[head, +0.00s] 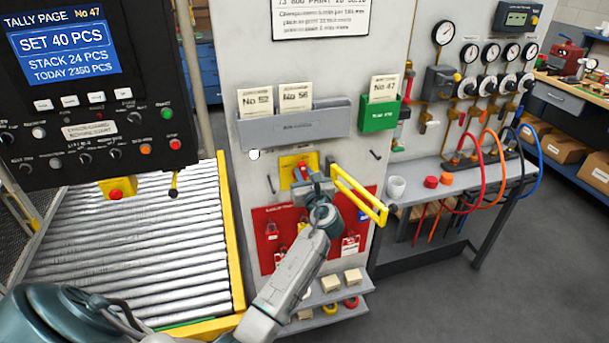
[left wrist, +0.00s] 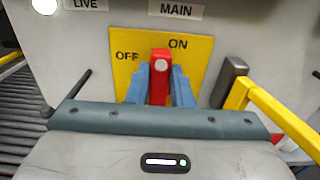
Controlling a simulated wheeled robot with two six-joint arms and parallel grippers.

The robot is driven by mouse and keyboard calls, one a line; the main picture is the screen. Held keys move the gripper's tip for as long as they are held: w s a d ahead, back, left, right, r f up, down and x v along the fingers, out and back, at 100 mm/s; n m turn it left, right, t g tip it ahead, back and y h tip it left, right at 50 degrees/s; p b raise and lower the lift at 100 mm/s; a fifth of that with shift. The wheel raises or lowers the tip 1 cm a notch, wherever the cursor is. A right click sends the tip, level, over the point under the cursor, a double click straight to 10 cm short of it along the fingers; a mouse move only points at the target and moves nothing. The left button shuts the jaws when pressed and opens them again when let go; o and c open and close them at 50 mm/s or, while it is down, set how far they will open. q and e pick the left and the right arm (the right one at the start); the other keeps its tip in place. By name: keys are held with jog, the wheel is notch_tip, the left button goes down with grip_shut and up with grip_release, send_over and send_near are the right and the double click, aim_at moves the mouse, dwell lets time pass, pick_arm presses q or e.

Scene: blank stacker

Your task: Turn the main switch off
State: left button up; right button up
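The main switch has a red handle (left wrist: 160,88) on a yellow plate (left wrist: 202,50) marked OFF at the left and ON at the upper right, under a MAIN label. The handle points up between the two words, nearer to ON. In the head view the yellow plate (head: 287,163) is on the grey panel, partly hidden by my left gripper (head: 303,182). In the left wrist view the blue fingers of my left gripper (left wrist: 160,90) lie against both sides of the handle and look shut on it. My right gripper is in neither view.
A yellow guard loop (head: 362,197) sticks out just right of the switch. A white lamp (head: 254,154) is at its upper left. A red lockout board (head: 265,250) hangs below, and a grey card holder (head: 295,124) is above. A roller conveyor (head: 140,250) lies left.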

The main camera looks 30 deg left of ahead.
pick_arm(q)
grip_shut()
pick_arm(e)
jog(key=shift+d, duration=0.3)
